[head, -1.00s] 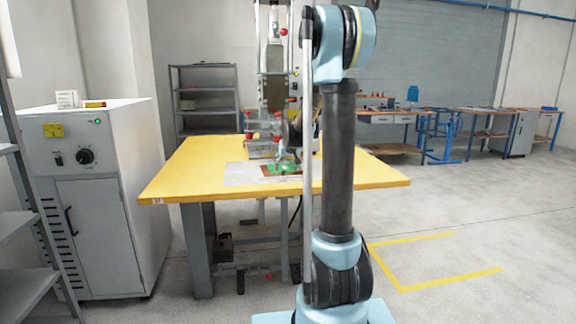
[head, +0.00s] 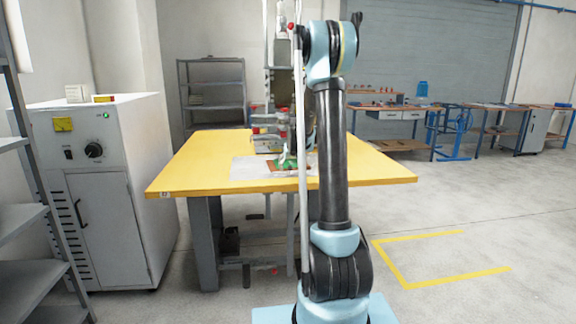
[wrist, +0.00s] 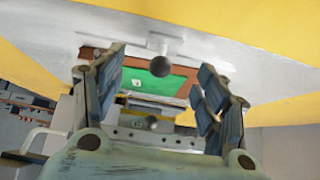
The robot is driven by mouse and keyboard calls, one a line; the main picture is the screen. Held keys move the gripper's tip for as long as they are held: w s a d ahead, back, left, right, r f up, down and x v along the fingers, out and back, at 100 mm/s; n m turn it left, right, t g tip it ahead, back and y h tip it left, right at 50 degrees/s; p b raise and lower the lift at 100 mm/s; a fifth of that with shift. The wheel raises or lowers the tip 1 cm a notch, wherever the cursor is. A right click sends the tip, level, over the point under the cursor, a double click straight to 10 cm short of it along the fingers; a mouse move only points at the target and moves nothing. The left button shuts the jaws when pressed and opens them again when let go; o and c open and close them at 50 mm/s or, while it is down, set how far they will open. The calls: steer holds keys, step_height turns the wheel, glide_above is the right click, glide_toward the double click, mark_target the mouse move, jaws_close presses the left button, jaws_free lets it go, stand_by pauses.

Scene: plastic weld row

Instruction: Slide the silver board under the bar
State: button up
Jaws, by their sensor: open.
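The silver board (head: 246,168) lies flat on the yellow table (head: 200,172) in the head view, with a green patch (head: 288,164) on its right part. In the wrist view the board (wrist: 220,52) spans the top, with a brown-edged green panel (wrist: 165,82) and a dark round knob (wrist: 160,66) on a pale stem. My gripper (wrist: 160,85) is open, its blue-padded fingers on either side of the knob in the picture. Contact cannot be told. A pale horizontal bar with holes (wrist: 150,138) shows between the fingers; I cannot tell whether it is the task's bar.
The press machine (head: 268,140) stands at the back of the table, partly behind my arm. A grey cabinet (head: 112,200) stands at the left, with shelves (head: 215,90) behind. Open floor (head: 480,235) lies at the right.

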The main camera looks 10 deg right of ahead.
mark_target(290, 167)
steer(key=shift+x, duration=2.05)
steer(key=shift+c, duration=0.6)
steer(key=c, duration=1.1)
steer(key=shift+s+a+m+h, duration=0.1)
steer(key=shift+a+m+h, duration=0.2)
steer(key=shift+a+m, duration=0.55)
steer(key=shift+a+f+n, duration=0.1)
steer(key=shift+a+n, duration=0.15)
